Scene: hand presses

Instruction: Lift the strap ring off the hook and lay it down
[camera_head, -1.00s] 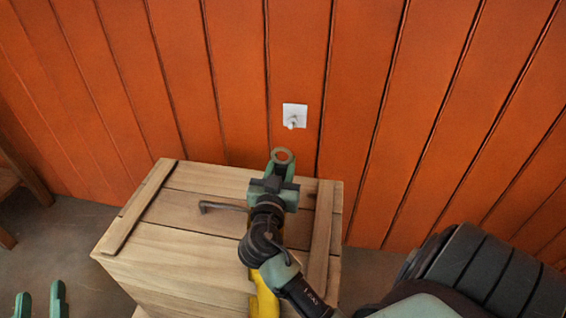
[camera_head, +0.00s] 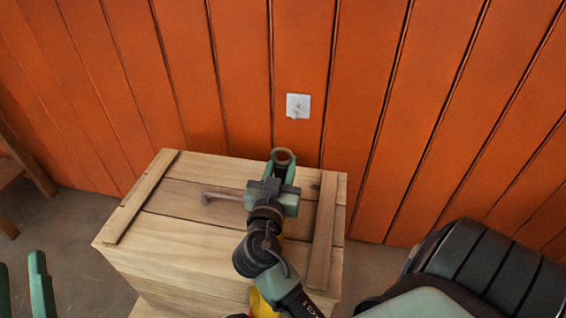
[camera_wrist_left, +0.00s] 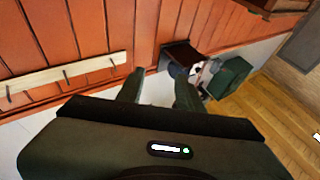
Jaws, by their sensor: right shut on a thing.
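The strap ring (camera_head: 283,156) is a small brownish ring between the fingertips of my right gripper (camera_head: 283,168). That gripper is shut on it above the back part of the wooden crate. The hook (camera_head: 296,113) is a small pale peg on a white square plate on the orange wall. The ring is apart from it, below it in the head view. My left gripper (camera_head: 22,288) shows only its green fingers at the lower left, spread apart. In the left wrist view its fingers (camera_wrist_left: 158,88) are open with nothing between them.
The wooden crate (camera_head: 165,233) stands against the orange plank wall (camera_head: 240,90), with a grey bar-like handle (camera_head: 222,196) on its top. The crate's top left is otherwise clear. The left wrist view shows a pegged rail (camera_wrist_left: 65,77) and a green box (camera_wrist_left: 230,77).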

